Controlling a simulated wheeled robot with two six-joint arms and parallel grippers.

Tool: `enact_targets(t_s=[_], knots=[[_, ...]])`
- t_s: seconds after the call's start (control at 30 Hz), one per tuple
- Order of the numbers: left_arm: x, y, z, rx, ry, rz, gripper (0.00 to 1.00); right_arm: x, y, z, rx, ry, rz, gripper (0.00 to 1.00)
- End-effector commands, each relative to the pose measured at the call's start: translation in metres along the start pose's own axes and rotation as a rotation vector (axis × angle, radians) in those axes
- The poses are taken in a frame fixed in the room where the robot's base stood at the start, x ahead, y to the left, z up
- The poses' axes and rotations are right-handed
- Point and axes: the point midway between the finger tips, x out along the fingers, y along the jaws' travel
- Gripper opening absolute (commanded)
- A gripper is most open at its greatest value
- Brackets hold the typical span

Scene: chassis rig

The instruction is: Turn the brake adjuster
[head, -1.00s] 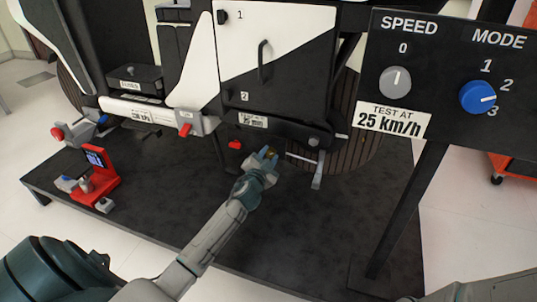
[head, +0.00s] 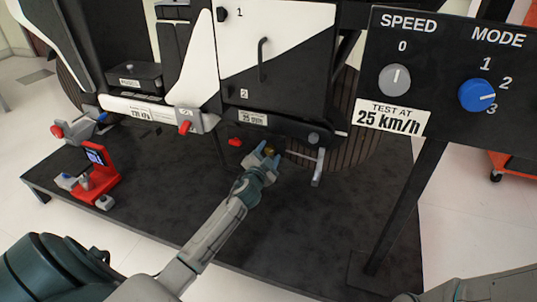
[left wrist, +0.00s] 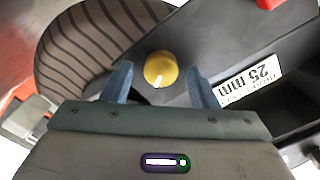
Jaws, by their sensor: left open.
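The brake adjuster looks to be the small yellow knob (left wrist: 160,69) on the dark rig in the left wrist view, with a white mark on its lower rim. In the head view only a bit of the yellow knob (head: 269,150) shows between the fingers. My left gripper (head: 267,156) is open, with one blue fingertip on each side of the knob. In the left wrist view gaps show between the knob and both fingers. I cannot tell how deep the fingers reach around it. My right gripper is not in view.
A "25 mm" label (left wrist: 250,80) sits beside the knob. A grey crank-like lever (head: 318,168) stands close to the right of my left gripper, and a red part (head: 235,142) to its left. A control panel (head: 440,90) stands at right.

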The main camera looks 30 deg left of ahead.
Motion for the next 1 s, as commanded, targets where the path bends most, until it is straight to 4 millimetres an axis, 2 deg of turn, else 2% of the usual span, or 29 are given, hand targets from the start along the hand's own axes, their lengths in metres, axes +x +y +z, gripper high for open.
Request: enact_targets(t_s=[0.13, 0.23, 0.5, 0.7, 1.0], knots=[[-0.005, 0.0, 0.0, 0.002, 0.0, 0.0, 0.53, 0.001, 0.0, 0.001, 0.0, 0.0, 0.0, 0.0], [-0.016, 0.0, 0.0, 0.002, 0.0, 0.001, 0.53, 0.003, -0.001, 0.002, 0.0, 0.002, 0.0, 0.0], [-0.069, 0.0, 0.0, 0.002, -0.001, 0.003, 0.53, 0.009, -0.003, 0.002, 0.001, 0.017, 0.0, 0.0], [-0.098, 0.0, 0.0, 0.001, -0.001, 0.001, 0.53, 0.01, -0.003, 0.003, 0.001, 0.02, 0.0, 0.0], [-0.108, 0.0, 0.0, 0.0, 0.0, 0.0, 0.53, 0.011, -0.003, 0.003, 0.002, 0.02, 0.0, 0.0]])
